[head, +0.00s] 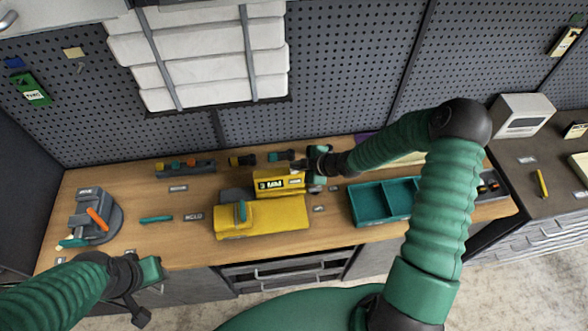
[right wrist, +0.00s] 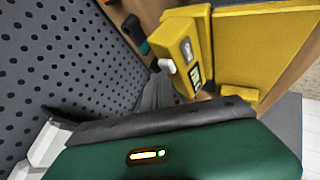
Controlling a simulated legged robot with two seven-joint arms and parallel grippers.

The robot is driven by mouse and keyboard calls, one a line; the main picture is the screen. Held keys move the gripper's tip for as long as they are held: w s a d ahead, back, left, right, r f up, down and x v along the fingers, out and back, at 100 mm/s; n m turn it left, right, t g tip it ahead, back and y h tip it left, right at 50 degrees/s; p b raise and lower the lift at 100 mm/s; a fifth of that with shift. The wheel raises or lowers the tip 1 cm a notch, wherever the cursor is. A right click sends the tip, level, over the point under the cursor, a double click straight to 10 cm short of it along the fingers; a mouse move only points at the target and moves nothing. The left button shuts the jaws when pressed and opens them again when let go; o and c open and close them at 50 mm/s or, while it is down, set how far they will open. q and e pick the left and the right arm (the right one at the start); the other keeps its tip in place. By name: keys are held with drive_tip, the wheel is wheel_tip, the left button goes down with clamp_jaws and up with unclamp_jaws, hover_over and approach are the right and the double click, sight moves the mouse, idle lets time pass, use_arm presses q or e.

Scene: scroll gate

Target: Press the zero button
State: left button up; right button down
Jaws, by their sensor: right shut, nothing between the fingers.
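A yellow device (head: 262,214) stands on the wooden workbench, with a raised head (head: 279,183) bearing a dark label or display. In the right wrist view the yellow head (right wrist: 183,50) shows a small pale button-like block (right wrist: 167,66) on its near edge and a lit display; I cannot read whether it is the zero button. My right gripper (head: 306,167) is beside the head's far right corner. Its dark fingers (right wrist: 158,78) are shut and empty, close to the pale block; contact is unclear. My left gripper (head: 143,291) hangs at the bench's front left, its jaws unclear.
A teal divided tray (head: 368,204) lies right of the device. A grey fixture with an orange handle (head: 97,217) stands at the left. A teal pen-like tool (head: 156,219) lies between. A rack (head: 186,167) and pegboard (head: 330,75) are behind.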

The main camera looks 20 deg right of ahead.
drive_tip(key=shift+f, duration=0.35)
idle(0.5)
drive_tip(key=shift+r+p, duration=0.65)
drive_tip(key=shift+r, duration=0.3)
wheel_tip(320, 180, up, 5)
drive_tip(key=p, duration=0.4)
drive_tip(key=shift+r+p, duration=0.1)
drive_tip(key=shift+p, duration=0.2)
